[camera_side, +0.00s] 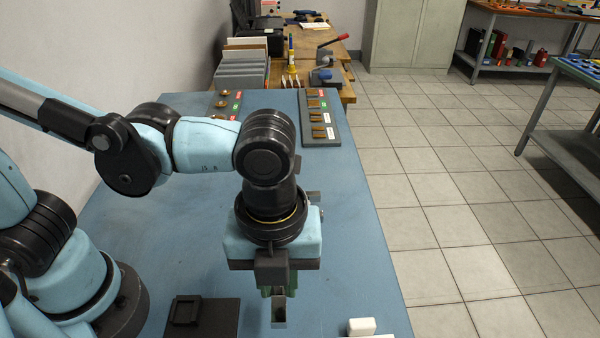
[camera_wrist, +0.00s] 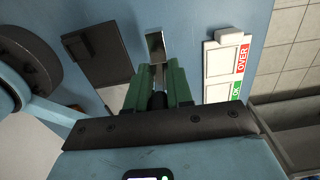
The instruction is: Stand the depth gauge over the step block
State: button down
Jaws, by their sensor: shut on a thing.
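My gripper (camera_side: 278,287) points down over the blue table, its green fingers shut on a grey metal piece, which I take to be the depth gauge (camera_side: 279,313). The gauge hangs below the fingertips; in the wrist view its bright end (camera_wrist: 155,41) shows beyond my gripper (camera_wrist: 158,75). Its lower end is above or at the table; I cannot tell which. A dark plate with a raised, recessed block (camera_side: 186,312) lies left of the gauge, apart from it; it also shows in the wrist view (camera_wrist: 98,42). I cannot tell whether this is the step block.
A white tray with red OVER and green OK labels (camera_wrist: 209,70) lies right of the gripper. Its white block (camera_side: 361,326) shows at the side view's bottom edge. A grey rack of labelled brass pieces (camera_side: 320,120) stands at the table's back.

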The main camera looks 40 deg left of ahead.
jog(key=s+r, duration=0.1)
jog(key=s+d+r, duration=0.1)
jog(key=shift+s+d+r, duration=0.1)
jog(key=shift+s+d, duration=0.05)
jog(key=shift+s, duration=0.2)
jog(key=w+a+f, duration=0.3)
jog(key=w+a, duration=1.4)
jog(key=w, duration=0.5)
jog(key=shift+a, duration=0.15)
jog(key=shift+f, duration=0.1)
jog(key=shift+f, duration=2.65)
jog(key=shift+f, duration=0.2)
jog(key=c, duration=0.9)
grip_release()
